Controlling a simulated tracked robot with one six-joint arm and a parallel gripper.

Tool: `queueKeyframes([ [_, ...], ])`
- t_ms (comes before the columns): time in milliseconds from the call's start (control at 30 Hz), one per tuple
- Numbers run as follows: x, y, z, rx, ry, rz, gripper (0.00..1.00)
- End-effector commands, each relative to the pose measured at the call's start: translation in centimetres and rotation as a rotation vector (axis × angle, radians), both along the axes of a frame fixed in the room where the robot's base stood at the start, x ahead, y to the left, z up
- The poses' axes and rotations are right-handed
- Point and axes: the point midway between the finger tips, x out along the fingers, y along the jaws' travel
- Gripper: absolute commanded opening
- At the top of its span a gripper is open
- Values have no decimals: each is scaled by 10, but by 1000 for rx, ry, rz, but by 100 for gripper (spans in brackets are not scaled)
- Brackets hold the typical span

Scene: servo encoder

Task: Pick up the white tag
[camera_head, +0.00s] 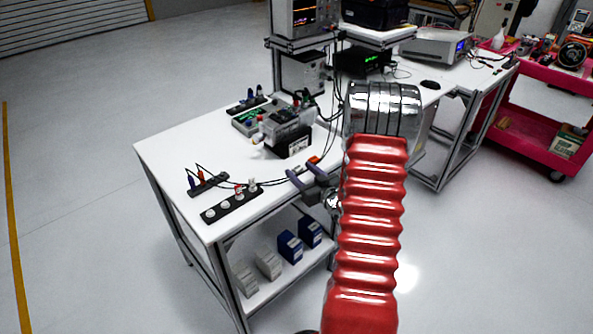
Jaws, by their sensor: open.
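My gripper (303,168) is open, with its two dark fingers spread above the right edge of the white workbench (160,158). A black box with a white label (293,143) stands behind my gripper. My red arm hides part of the bench's right side.
Another black strip with orange and blue plugs (207,184) lies nearby, with dark cables. Electronics (260,118) stand farther back. Blue and white boxes (290,246) sit on the lower shelf. A pink cart (525,125) stands at right. The bench's left part is clear.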

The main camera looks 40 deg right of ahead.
Motion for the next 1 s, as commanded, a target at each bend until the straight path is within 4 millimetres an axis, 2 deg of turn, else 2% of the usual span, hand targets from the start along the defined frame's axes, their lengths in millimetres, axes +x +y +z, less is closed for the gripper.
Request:
queueKeyframes([
  [400,0,0,0,0,0,0,51],
  [1000,0,0,0,0,0,0,8],
])
